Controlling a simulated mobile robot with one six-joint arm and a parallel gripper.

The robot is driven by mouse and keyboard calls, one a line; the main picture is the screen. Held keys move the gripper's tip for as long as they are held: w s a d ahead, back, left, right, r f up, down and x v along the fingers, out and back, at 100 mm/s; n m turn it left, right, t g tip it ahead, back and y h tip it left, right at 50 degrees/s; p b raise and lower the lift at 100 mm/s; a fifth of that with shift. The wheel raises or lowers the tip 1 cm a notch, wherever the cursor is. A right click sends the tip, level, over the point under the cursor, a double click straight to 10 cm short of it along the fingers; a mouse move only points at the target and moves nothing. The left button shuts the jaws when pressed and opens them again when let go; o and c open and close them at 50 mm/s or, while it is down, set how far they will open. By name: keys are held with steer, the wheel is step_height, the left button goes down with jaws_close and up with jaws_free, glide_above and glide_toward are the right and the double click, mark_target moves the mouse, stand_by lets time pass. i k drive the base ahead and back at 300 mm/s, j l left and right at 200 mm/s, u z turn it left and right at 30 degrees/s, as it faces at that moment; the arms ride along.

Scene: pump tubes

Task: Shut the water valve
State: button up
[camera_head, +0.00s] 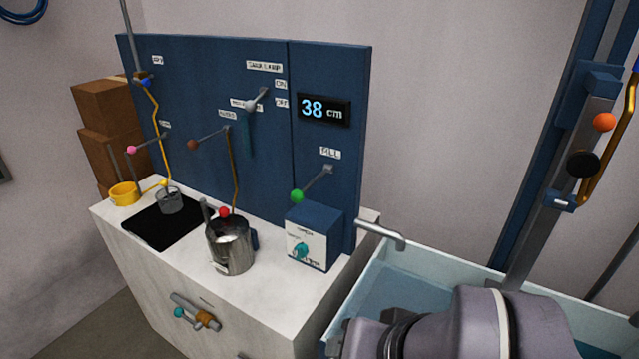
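No label that I can read says water valve. A lever with a green ball (297,195) reaches out from a pivot under a FILL label on the blue panel (325,140), slanting down to the left. Below it, a blue box (318,238) has a teal knob (300,250) on its white face. A pipe spout (385,235) sticks out over the pale basin (440,270). Another fitting with teal and orange parts (195,312) is on the counter front. My arm crosses the bottom right; its gripper end is not seen.
The white counter (140,255) carries a steel jug (230,245), a small clear cup (169,203) on a black plate and a yellow cup (123,193). Other levers stick out from the panel. A display (324,110) reads 38 cm. A blue column with tubing stands at right.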

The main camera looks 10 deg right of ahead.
mark_target(301, 250)
steer(key=i+z, duration=0.1)
steer(key=z, duration=0.3)
steer(key=i+j+z, duration=0.1)
steer(key=z, duration=0.3)
steer(key=j+z, duration=0.2)
steer(key=z, duration=0.2)
steer(key=i, duration=0.05)
